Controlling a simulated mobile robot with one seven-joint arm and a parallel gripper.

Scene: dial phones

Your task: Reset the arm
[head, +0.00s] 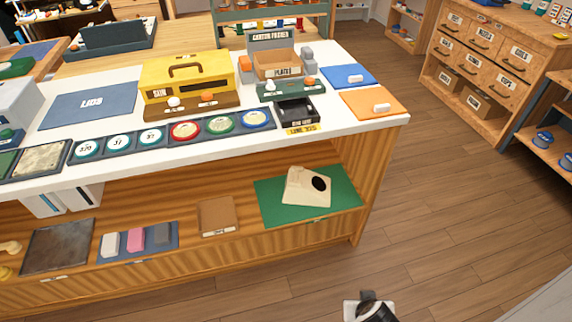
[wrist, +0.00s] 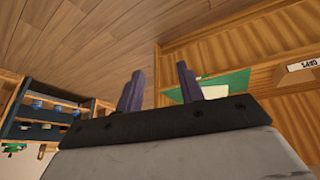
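My gripper (wrist: 160,70) shows in the wrist view with its two purple fingers apart and nothing between them. Floor and the wooden counter's side lie beyond the fingers, tilted in the picture. A green mat (wrist: 222,86) shows behind the right finger. In the head view the gripper's fingers cannot be seen; only a white and black piece, seemingly of my arm, shows at the bottom edge, apart from the counter (head: 388,121).
A cream dial phone body (head: 302,190) sits on the green mat (head: 345,203) on the lower shelf. The counter top holds a yellow box (head: 185,75), several dials and coloured mats. Wooden drawers (head: 470,50) stand at the right. The floor (head: 440,220) between is clear.

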